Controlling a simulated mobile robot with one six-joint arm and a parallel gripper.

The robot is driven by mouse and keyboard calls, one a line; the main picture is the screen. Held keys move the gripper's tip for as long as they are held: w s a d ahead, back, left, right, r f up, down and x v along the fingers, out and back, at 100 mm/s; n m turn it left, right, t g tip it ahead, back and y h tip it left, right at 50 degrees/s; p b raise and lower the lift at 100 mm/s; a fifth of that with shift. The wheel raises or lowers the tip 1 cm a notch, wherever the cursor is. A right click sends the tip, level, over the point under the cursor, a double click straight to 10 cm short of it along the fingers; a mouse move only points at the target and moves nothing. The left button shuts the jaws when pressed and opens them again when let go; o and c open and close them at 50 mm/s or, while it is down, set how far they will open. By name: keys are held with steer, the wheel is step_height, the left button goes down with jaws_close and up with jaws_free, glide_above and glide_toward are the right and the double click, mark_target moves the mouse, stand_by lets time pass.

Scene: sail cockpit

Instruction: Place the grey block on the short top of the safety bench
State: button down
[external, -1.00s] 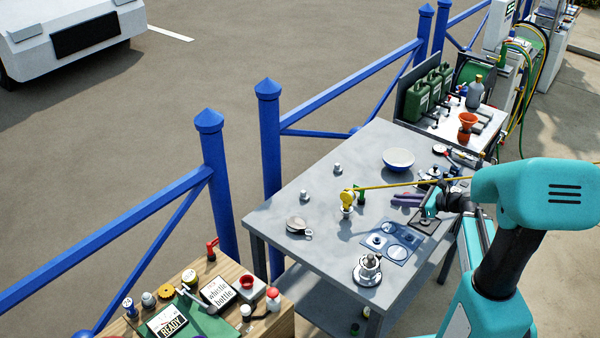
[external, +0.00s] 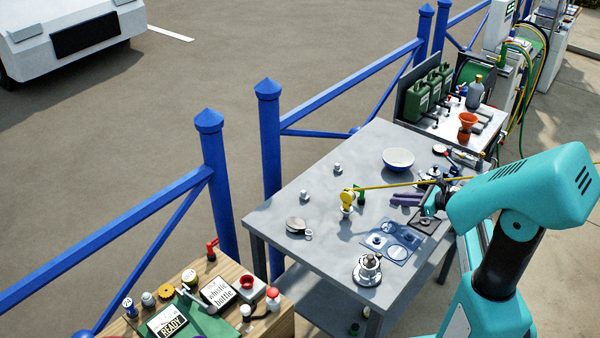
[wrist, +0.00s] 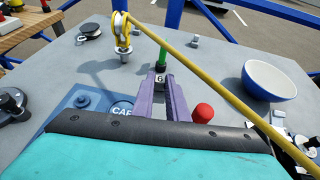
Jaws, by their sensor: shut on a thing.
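My gripper (wrist: 161,80), with two purple-grey fingers, is above the grey table's right part. It also shows in the external view (external: 394,199). It is shut on a small piece marked 6 (wrist: 160,79) at its fingertips. Only its grey top and dark face show; I cannot tell its full shape. A round grey pulley block (external: 296,224) lies near the table's left edge, apart from my gripper; the wrist view also shows it (wrist: 91,30). A short wooden bench top (external: 188,268), bottom left in the external view, carries safety gear and seems to be the safety bench.
A yellow pulley (external: 347,197) carries a yellow rope (external: 390,185) across my gripper's right side. A green upright piece (wrist: 162,48) stands beyond the fingertips. A blue-white bowl (external: 398,159) and silver winch (external: 367,270) stand on the grey table (external: 285,190). Blue railings run behind.

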steer(key=shift+n+g, duration=0.4)
steer(key=w+a+r+b, duration=0.1)
steer(key=w+a, duration=0.2)
steer(key=w+a+r+b, duration=0.1)
steer(key=w+a, duration=0.2)
steer(key=a, duration=0.1)
steer(key=w+a+r+b, duration=0.1)
steer(key=w+a+r, duration=0.1)
steer(key=w+a, duration=0.1)
steer(key=shift+w+a+r+b, duration=0.1)
steer(key=shift+w+a+b, duration=0.25)
steer(key=shift+w, duration=0.1)
steer(key=a+r+n+g+y+b, duration=0.1)
steer(key=a+r+n+g+y, duration=0.1)
steer(key=a, duration=1.3)
steer(key=s+a+n+g, duration=0.25)
steer(key=s+a, duration=0.25)
steer(key=a, duration=0.5)
steer(key=s+a+n+g, duration=0.25)
steer(key=s+a, duration=0.35)
steer(key=a, duration=0.4)
steer(key=s+a+f+n+g, duration=0.1)
steer(key=s+a+n+g, duration=0.3)
steer(key=s+a, duration=1.3)
steer(key=shift+s+a+g+p, duration=0.2)
steer(key=shift+s+g+p, duration=0.2)
steer(key=shift+g, duration=0.4)
steer(key=shift+f, duration=0.1)
steer(key=shift+f+p, duration=0.45)
steer(key=shift+f, duration=2.6)
